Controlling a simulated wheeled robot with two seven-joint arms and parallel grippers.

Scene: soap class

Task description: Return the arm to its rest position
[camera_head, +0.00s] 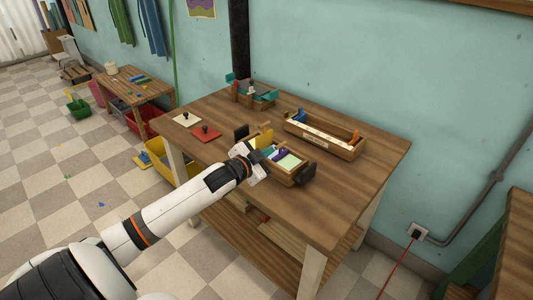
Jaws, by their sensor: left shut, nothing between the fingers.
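My left arm reaches in from the lower left over the wooden table (355,195). My left gripper (262,160) is at its end, just above the near side of a small wooden box (291,180) with coloured items inside. It is shut and empty. The arm partly hides the box, and I cannot tell whether the gripper touches it. My right gripper is not in view.
A long wooden tray (335,143) and a teal-sided box (260,100) stand farther back on the table. A red board (208,133) and a cream board (187,119) lie at the left. The table's right part is clear. A low table (135,85) stands beyond.

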